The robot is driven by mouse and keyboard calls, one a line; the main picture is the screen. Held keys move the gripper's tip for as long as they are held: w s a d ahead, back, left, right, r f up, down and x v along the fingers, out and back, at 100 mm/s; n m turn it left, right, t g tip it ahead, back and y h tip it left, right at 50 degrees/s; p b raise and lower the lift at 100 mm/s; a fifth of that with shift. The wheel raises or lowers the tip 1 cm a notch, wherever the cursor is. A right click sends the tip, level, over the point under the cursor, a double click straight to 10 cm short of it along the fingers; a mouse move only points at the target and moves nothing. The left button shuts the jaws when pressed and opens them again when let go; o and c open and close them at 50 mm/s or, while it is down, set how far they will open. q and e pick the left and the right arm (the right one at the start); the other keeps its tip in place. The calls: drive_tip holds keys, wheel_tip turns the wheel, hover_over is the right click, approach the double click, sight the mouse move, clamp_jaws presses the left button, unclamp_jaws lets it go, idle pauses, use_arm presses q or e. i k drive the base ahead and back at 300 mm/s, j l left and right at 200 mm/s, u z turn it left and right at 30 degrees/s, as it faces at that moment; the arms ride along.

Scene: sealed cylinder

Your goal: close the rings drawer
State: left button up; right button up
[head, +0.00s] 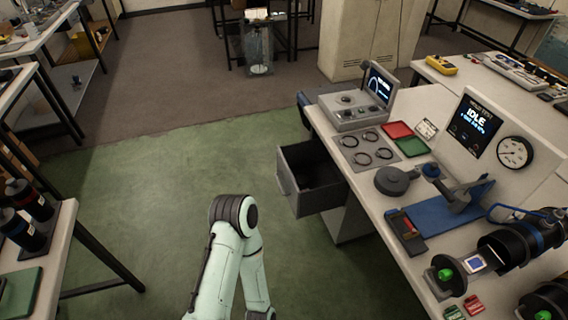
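An open drawer (298,186) sticks out to the left from under the right-hand workbench. It is a dark grey box with a grey front panel, and its inside looks dark with nothing I can make out. I take it to be the rings drawer; no label is readable. A pale green arm of mine (238,262) is bent at the bottom centre, in front of the drawer and apart from it. Neither gripper shows in the head view.
The workbench (389,191) carries a tray with several rings (367,148), a red tray, a green tray, a meter with a screen and black cylinders. Green floor (165,200) left of the drawer is clear. Another bench (52,240) stands at the left edge.

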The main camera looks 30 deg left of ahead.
sight(311, 175)
drive_tip(key=u, duration=1.15)
drive_tip(key=i, duration=0.2)
